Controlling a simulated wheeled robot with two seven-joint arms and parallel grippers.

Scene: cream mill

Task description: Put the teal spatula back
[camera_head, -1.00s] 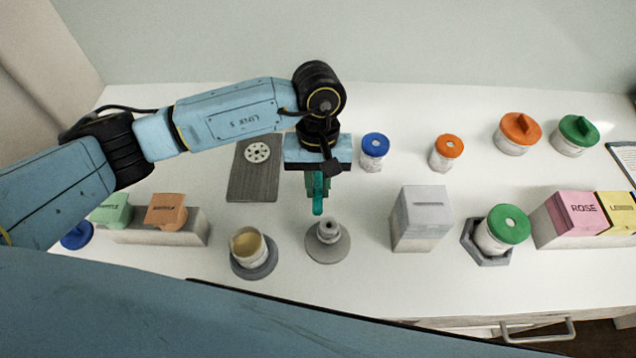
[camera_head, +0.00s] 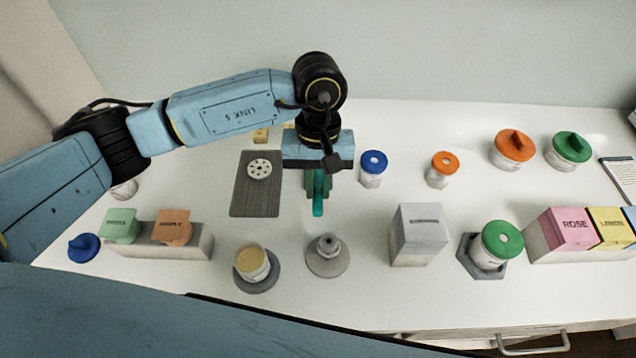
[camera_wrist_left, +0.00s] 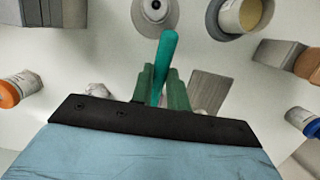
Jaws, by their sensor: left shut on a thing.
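My left gripper (camera_head: 318,182) is shut on the teal spatula (camera_head: 318,206) and holds it over the counter, with its free end pointing down toward the front. In the left wrist view the spatula (camera_wrist_left: 165,62) sticks out between the green fingers (camera_wrist_left: 165,90); its other end is hidden by the gripper. A grey round stand with a narrow neck (camera_head: 327,262) is just in front of the spatula, apart from it. A grey block with a slot in its top (camera_head: 418,238) stands to the right. My right gripper is not in view.
A cup of cream-coloured content (camera_head: 252,264) stands left of the round stand. A dark board (camera_head: 256,200) lies behind it. Jars with blue (camera_head: 373,162), orange (camera_head: 445,162) and green lids (camera_head: 502,238) stand to the right. Labelled boxes (camera_head: 172,228) sit left.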

